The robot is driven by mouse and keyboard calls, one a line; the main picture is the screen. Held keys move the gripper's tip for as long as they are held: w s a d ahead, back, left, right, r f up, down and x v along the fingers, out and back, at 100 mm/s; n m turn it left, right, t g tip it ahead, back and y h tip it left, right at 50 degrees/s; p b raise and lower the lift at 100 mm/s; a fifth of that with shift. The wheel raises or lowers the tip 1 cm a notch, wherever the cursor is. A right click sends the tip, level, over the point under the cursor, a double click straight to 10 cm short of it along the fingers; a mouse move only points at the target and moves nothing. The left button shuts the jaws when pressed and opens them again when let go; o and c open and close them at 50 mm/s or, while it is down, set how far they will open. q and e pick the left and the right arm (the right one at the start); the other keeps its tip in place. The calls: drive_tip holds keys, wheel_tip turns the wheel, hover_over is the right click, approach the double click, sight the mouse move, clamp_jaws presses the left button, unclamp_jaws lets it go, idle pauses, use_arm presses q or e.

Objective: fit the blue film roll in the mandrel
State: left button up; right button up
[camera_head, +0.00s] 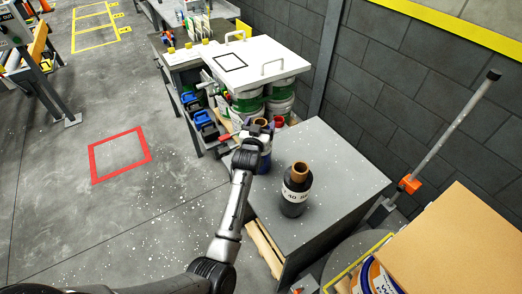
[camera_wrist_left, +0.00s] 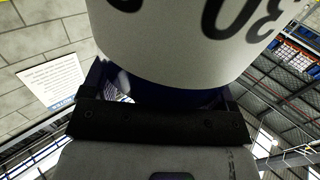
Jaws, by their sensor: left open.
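The blue film roll (camera_head: 265,160) stands upright at the far left corner of the grey-topped table, its brown core showing at the top. My left gripper (camera_head: 261,127) is at this roll and partly hides it. In the left wrist view the roll's white label (camera_wrist_left: 190,35) with dark digits fills the space just ahead of the open gripper, with blue film below it. I cannot tell whether the fingers touch the roll. I cannot make out the mandrel for sure; a slanted grey post (camera_head: 452,130) with an orange part (camera_head: 409,184) stands at the right. My right gripper is not in view.
A black roll (camera_head: 295,206) with a white label and brown core stands on the grey table (camera_head: 335,170). Behind are stacked pails (camera_head: 247,103) under a white board with handles (camera_head: 262,57). A large cardboard-coloured sheet (camera_head: 455,245) covers the lower right. The table's right part is clear.

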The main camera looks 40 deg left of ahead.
use_arm(q)
clamp_jaws()
drive_tip(key=shift+r, duration=0.15)
idle(0.9)
